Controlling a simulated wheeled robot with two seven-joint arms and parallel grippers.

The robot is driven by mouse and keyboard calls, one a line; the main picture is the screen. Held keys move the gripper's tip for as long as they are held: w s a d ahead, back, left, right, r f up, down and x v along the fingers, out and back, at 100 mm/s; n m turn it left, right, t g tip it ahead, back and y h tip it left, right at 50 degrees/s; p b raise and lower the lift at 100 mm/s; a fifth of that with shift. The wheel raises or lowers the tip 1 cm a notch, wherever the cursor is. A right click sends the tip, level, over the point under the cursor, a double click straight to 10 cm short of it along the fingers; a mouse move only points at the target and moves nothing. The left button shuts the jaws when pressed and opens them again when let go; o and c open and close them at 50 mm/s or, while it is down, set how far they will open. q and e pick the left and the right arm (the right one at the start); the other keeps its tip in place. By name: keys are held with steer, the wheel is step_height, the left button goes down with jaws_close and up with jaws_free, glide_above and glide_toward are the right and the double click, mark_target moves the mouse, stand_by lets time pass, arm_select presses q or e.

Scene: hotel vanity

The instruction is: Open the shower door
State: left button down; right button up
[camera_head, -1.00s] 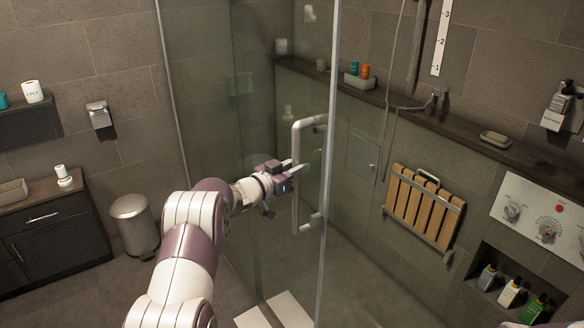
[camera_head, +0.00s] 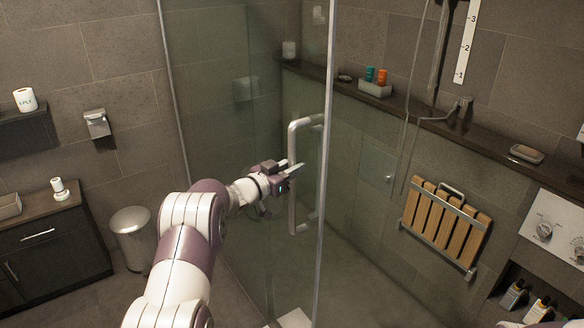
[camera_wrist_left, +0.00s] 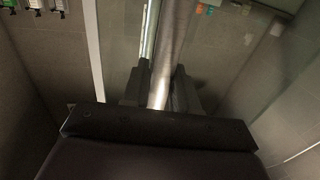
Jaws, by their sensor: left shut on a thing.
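The shower door (camera_head: 270,90) is a clear glass panel with a bright vertical edge, in the middle of the head view. Its handle (camera_head: 292,215) is a vertical metal bar with bent ends. My left gripper (camera_head: 287,178) is at the bar's upper middle part, level with it. In the left wrist view, the handle bar (camera_wrist_left: 172,50) runs between the two fingers (camera_wrist_left: 160,88), which are shut on it. The fingers hide part of the bar. How far the door stands open is hard to tell. My right gripper is not in view.
A slatted wooden seat (camera_head: 445,225) is on the shower wall, below a dark ledge (camera_head: 415,112) with bottles and a soap dish. A bin (camera_head: 132,238) and a dark cabinet (camera_head: 50,240) stand at the left. The floor behind the glass looks clear.

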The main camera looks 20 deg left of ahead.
arm_select(q)
steer(key=shift+f, duration=0.2)
steer(key=c, duration=1.1)
jaws_free()
steer(key=shift+o, duration=0.3)
steer(key=shift+w+a, duration=0.1)
steer(key=shift+r, duration=0.1)
steer(key=b+v, duration=0.3)
steer(key=v, duration=0.9)
steer(key=shift+s, duration=0.35)
steer(key=shift+a, duration=0.1)
